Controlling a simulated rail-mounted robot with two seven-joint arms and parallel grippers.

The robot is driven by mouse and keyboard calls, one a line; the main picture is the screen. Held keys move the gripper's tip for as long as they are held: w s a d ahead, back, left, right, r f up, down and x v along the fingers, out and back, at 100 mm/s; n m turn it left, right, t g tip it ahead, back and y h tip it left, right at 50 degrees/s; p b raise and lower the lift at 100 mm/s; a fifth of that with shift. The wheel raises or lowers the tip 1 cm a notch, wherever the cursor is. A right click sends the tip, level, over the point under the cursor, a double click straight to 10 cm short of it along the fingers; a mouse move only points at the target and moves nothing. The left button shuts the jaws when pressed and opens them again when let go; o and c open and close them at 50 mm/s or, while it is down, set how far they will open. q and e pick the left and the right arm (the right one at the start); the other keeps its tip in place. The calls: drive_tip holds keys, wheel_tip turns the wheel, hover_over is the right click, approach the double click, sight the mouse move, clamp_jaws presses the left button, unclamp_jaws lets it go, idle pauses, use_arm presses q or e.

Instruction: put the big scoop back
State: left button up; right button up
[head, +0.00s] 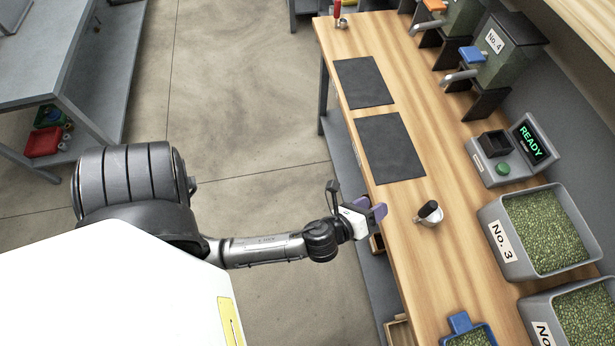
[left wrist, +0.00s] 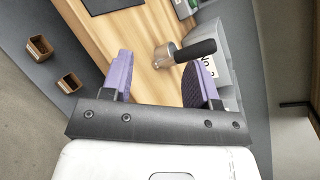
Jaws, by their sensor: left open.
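A metal scoop with a black handle (head: 431,210) stands on the wooden bench near its front edge. In the left wrist view the scoop's black handle (left wrist: 196,50) points to the upper right, beyond the fingertips. My left gripper (head: 373,207), with purple fingers, is at the bench's front edge, to the left of the scoop. It is open and empty, and the scoop is apart from it. In the left wrist view the open gripper (left wrist: 158,75) has the scoop just past and between its fingers. My right gripper is out of view.
Grey bins of green beans, a No. 3 bin (head: 485,238) among them, line the bench's right side. A blue tray of beans (head: 460,325) is at the front. A scale reading READY (head: 535,143) stands behind. Dark mats (head: 390,147) lie flat. A red-handled tool (head: 338,14) is far back.

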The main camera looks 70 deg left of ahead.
use_arm(q)
drive_tip(key=s+f+n+g+h, duration=0.1)
drive_tip(key=s+n+g+h, duration=0.1)
drive_tip(key=s+n+g, duration=0.3)
drive_tip(key=s+f+n+g+h, duration=0.2)
drive_tip(key=s+n+g, duration=0.4)
drive_tip(key=s+n, duration=0.7)
drive_tip(key=n, duration=0.4)
drive_tip(key=shift+s+d+f, duration=0.2)
drive_tip(key=shift+s+f, duration=0.05)
drive_tip(key=shift+s, duration=0.05)
